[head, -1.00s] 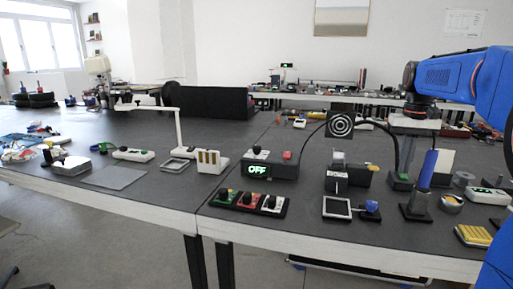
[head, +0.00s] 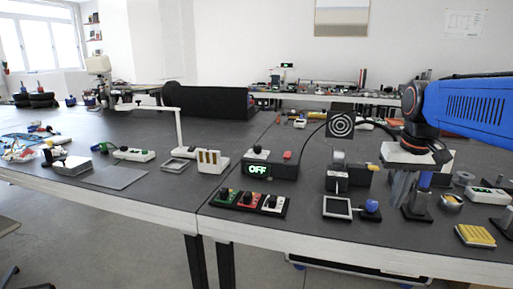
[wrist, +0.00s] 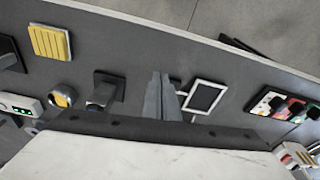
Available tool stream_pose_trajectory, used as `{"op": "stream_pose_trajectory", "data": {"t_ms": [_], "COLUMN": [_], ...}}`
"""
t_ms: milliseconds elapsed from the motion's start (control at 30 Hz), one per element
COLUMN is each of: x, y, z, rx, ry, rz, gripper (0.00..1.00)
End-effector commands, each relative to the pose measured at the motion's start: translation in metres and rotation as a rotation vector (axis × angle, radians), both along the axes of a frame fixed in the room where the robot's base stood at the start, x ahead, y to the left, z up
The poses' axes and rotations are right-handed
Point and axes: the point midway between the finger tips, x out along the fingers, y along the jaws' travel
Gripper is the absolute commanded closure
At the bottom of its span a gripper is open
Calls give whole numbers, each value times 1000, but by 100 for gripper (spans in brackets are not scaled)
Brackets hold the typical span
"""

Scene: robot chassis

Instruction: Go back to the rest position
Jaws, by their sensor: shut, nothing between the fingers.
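My gripper (head: 400,203) hangs below my blue arm at the right of the head view, fingers pointing down and pressed together, with nothing between them. In the wrist view the two grey fingers of my gripper (wrist: 160,85) lie side by side over the dark tabletop. In the head view it partly hides a blue cylinder (head: 425,180) on a black stand. I cannot tell its exact height above the table.
A white-framed square tray (head: 337,207) and a small blue knob (head: 371,206) lie left of my gripper. A yellow ribbed pad (head: 475,236) is near the front edge. An OFF display box (head: 270,167) and a button panel (head: 249,201) stand further left.

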Motion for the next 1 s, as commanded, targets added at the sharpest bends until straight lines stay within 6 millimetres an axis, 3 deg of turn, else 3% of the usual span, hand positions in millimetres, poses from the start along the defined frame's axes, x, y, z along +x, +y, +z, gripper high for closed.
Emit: {"op": "stream_pose_trajectory", "data": {"t_ms": [200,600,800,1000], "x": [-57,-147,-172,-177], "y": [28,61,68,70], "z": [-31,-106,-133,-141], "rx": [-10,-19,-19,-19], "ry": [-71,-197,-235,-245], "rz": [50,136,161,167], "gripper": [100,100,100,100]}}
